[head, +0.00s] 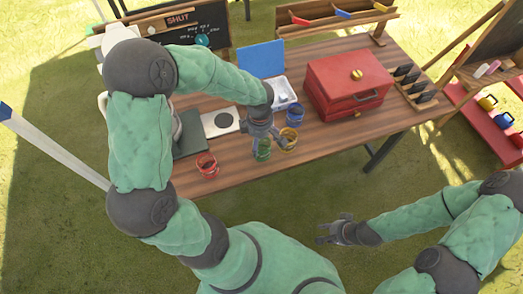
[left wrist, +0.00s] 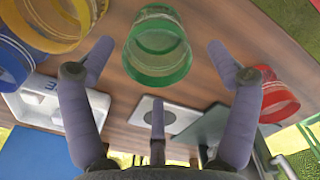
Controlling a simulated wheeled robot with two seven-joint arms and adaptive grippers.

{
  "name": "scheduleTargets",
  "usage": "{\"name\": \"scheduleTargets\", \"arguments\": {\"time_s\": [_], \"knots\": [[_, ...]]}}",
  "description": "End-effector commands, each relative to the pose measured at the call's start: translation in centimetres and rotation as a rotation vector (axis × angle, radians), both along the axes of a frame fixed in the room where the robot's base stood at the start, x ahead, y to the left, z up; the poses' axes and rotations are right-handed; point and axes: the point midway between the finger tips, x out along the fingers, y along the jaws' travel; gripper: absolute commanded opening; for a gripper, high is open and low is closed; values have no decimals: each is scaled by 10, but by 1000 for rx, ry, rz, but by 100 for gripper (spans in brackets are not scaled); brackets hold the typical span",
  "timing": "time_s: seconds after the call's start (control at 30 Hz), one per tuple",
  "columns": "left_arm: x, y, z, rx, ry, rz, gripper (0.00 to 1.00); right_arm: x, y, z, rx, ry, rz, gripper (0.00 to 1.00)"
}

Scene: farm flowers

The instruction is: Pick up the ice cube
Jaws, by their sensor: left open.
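My left gripper (head: 264,139) is open and empty, pointing down over the table by the green cup (head: 263,154). In the left wrist view the green cup (left wrist: 157,55) lies between the spread fingers, apart from them. My right gripper (head: 322,233) is open and empty, off the table's front edge.
A yellow cup (head: 289,140) and a blue cup (head: 295,115) stand right of my left gripper, a red cup (head: 207,165) left. A red box (head: 345,82) fills the table's right part. A white plate (head: 221,122) with a dark disc and a blue panel (head: 261,58) stand behind.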

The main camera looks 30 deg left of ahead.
Motion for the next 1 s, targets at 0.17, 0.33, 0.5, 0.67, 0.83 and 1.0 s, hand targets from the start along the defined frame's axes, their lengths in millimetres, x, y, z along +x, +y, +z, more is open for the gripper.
{"name": "scheduleTargets", "arguments": {"time_s": [0.17, 0.33, 0.5, 0.67, 0.83, 1.0], "knots": [[-1, -1, -17, -1, 3, -1, 88, 0, 0, -6, 0, 0, 0, 37], [-1, -1, -42, 0, 4, -1, 88, 0, 0, -14, 0, 0, 0, 37], [0, -1, -52, 0, 1, -1, 88, 0, 0, -16, 0, 0, 0, 37], [0, -1, -51, 0, 0, 0, 88, 0, 0, -15, 0, 0, 0, 37], [0, -1, -50, 0, 0, 0, 40, 0, 0, -15, 0, 0, 0, 37], [-1, -2, -51, 0, 1, 0, 28, 0, 0, -15, 0, 0, 0, 37]]}}
